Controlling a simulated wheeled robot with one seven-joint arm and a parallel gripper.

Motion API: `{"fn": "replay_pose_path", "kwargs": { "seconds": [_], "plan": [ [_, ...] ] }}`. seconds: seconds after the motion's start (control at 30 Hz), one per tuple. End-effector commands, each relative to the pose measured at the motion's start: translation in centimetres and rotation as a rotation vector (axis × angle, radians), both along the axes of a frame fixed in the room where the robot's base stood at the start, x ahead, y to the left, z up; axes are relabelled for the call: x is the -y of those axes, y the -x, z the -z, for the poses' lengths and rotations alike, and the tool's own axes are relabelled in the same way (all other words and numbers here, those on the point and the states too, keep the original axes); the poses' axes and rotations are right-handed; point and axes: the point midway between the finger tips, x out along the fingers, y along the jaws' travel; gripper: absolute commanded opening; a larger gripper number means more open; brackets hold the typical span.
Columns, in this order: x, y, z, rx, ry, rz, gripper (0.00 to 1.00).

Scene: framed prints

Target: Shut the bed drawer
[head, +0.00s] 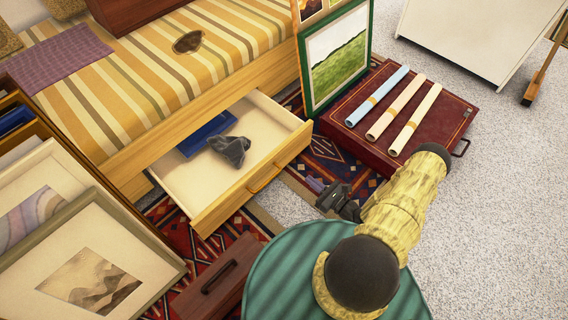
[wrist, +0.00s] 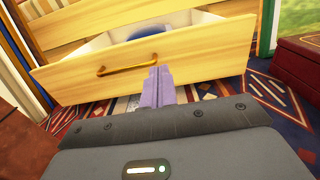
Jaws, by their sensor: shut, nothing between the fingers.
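The bed drawer (head: 250,178) stands pulled out from under the bed (head: 150,75) in the head view. It holds a blue flat item (head: 200,138) and a dark grey crumpled thing (head: 230,149). Its wooden front, with a curved handle (head: 264,179), also shows in the wrist view (wrist: 200,65). My gripper (head: 320,190) is shut and empty, to the right of the drawer front in the head view. In the wrist view its purple fingers (wrist: 157,84) overlap the drawer front just right of the handle (wrist: 127,69); whether they touch it I cannot tell.
A dark red case (head: 355,126) with rolled papers stands right of the drawer, beside a framed landscape print (head: 338,55). Framed prints (head: 95,265) lean at the left. A brown box (head: 217,282) lies on the patterned rug in front.

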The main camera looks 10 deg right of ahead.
Motion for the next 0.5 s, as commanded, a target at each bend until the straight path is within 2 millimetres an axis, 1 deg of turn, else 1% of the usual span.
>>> {"fn": "replay_pose_path", "kwargs": {
  "seconds": [0.33, 0.5],
  "plan": [
    [0.0, -0.07, 0.03, 0.0, 0.0, 0.003, 0.0],
    [-0.56, -0.94, 0.19, 0.0, 0.0, 0.001, 0.0]
  ]
}}
